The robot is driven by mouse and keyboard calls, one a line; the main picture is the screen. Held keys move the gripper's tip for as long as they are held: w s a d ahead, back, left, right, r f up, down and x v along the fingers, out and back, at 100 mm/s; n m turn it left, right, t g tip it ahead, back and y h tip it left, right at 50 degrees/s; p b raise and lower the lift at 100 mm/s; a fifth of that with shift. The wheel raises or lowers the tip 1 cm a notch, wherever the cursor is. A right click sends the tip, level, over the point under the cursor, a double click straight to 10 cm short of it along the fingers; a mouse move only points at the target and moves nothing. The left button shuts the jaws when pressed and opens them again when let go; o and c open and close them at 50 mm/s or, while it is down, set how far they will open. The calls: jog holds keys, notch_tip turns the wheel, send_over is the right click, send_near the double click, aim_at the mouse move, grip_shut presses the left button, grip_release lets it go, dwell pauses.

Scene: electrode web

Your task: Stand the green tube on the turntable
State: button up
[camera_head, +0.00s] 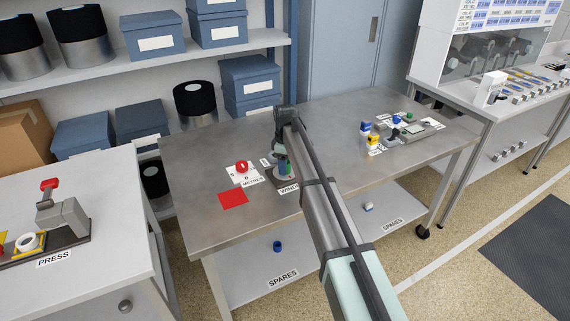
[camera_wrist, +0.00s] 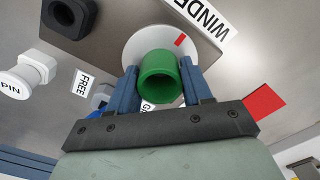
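The green tube (camera_wrist: 159,82) is between the two blue fingers of my gripper (camera_wrist: 159,74) in the wrist view. The fingers appear closed against its sides, and its open end faces the camera. The turntable (camera_wrist: 133,50), a pale disc with a red mark, lies directly behind the tube, beside the WINDER label. Whether the tube's far end touches the disc cannot be told. In the head view my gripper (camera_head: 284,166) is low over the winder station, and the small tube and disc there are partly hidden by my arm.
A white PIN piece (camera_wrist: 30,72) and a FREE label (camera_wrist: 84,84) are at left. A red square (camera_head: 233,198) and a red knob (camera_head: 242,167) lie left of the winder. Small parts (camera_head: 395,132) stand at right.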

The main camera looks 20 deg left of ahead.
jog(key=o, duration=0.4)
jog(key=shift+r, duration=6.15)
